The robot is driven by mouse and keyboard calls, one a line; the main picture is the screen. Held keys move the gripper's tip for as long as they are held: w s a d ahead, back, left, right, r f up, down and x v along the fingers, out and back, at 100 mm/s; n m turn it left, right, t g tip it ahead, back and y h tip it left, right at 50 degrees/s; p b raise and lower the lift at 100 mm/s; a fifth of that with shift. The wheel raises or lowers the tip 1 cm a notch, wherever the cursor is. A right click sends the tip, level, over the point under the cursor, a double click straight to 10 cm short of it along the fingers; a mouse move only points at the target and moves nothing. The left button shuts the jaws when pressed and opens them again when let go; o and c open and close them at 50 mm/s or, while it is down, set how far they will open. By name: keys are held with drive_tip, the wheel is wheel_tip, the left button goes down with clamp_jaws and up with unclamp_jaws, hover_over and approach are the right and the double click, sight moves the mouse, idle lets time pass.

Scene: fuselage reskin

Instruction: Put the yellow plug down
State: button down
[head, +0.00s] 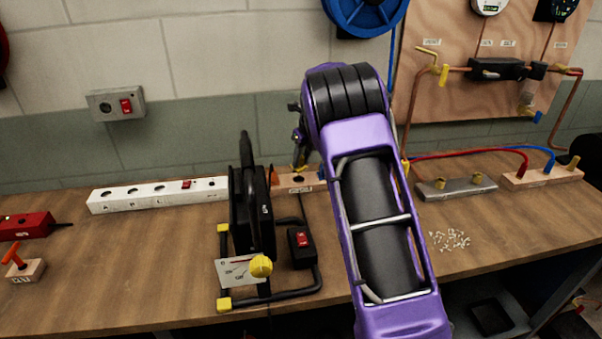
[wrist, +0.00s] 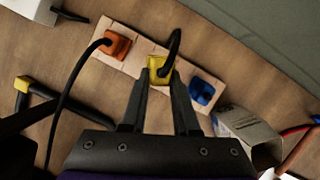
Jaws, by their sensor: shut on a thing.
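The yellow plug (wrist: 157,68) is between the fingertips of my gripper (wrist: 159,79), which is shut on it. A black cable curves up from the plug. The plug is at the middle of a light wooden block (wrist: 130,57), between an orange plug (wrist: 116,45) and a blue plug (wrist: 203,93). I cannot tell whether it touches the block or hangs just above it. In the head view the yellow plug (head: 299,168) shows small over the block (head: 292,188); my purple arm hides part of that area.
A black cable reel (head: 252,215) with a yellow knob stands left of the arm, near the block. A white power strip (head: 150,196) lies behind it. White bits (head: 449,240) and a grey bar (head: 456,188) lie to the right.

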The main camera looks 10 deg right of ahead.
sight(302, 168)
wheel_tip(302, 168, down, 4)
drive_tip(key=shift+f, duration=0.1)
drive_tip(key=shift+f, duration=0.1)
drive_tip(key=c, duration=0.7)
unclamp_jaws()
drive_tip(key=shift+o, duration=0.2)
drive_tip(key=v, duration=1.2)
